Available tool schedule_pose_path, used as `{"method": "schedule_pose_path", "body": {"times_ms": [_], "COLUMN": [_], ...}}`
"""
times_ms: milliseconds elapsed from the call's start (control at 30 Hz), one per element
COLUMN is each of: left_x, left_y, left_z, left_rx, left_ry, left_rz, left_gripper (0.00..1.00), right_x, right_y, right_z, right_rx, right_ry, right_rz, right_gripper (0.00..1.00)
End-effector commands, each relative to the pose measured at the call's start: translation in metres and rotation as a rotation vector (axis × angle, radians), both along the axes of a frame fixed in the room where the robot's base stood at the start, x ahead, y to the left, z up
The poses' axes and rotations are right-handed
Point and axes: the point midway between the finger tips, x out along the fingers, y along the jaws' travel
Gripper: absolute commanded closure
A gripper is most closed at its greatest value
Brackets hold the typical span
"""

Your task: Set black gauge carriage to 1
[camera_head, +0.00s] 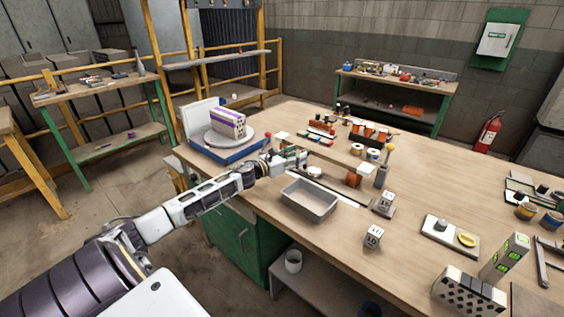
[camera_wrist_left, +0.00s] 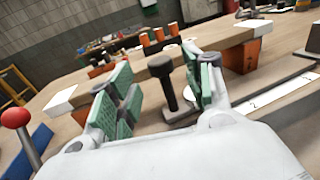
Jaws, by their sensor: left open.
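A black knob on a dark post (camera_wrist_left: 162,68), apparently the black gauge carriage, stands upright in the left wrist view. Its foot is near the left end of a white scale strip (camera_wrist_left: 275,97), which shows a mark 2 to the right of the post. The strip also shows in the head view (camera_head: 347,196). My left gripper (camera_head: 300,158) is at the table's left part. In the left wrist view its green-padded fingers (camera_wrist_left: 163,92) are open, one on each side of the post. I cannot tell whether they touch it. My right gripper is not in view.
A grey tray (camera_head: 309,200) lies in front of the strip. A wooden bar on orange blocks (camera_wrist_left: 241,55) is behind the knob. A red ball on a stalk (camera_wrist_left: 17,117) is at the left.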

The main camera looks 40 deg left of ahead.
Motion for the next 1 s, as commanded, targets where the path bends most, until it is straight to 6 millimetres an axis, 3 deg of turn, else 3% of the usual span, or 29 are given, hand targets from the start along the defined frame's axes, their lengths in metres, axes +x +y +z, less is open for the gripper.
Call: {"method": "schedule_pose_path", "body": {"times_ms": [1000], "left_x": [-0.052], "left_y": [0.015], "left_z": [-0.001], "left_rx": [-0.001], "left_ry": [0.001], "left_rz": [0.0], "left_gripper": [0.49], "right_x": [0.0], "right_y": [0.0], "right_z": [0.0], "right_rx": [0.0], "right_ry": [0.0], "right_rz": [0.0], "right_gripper": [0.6]}}
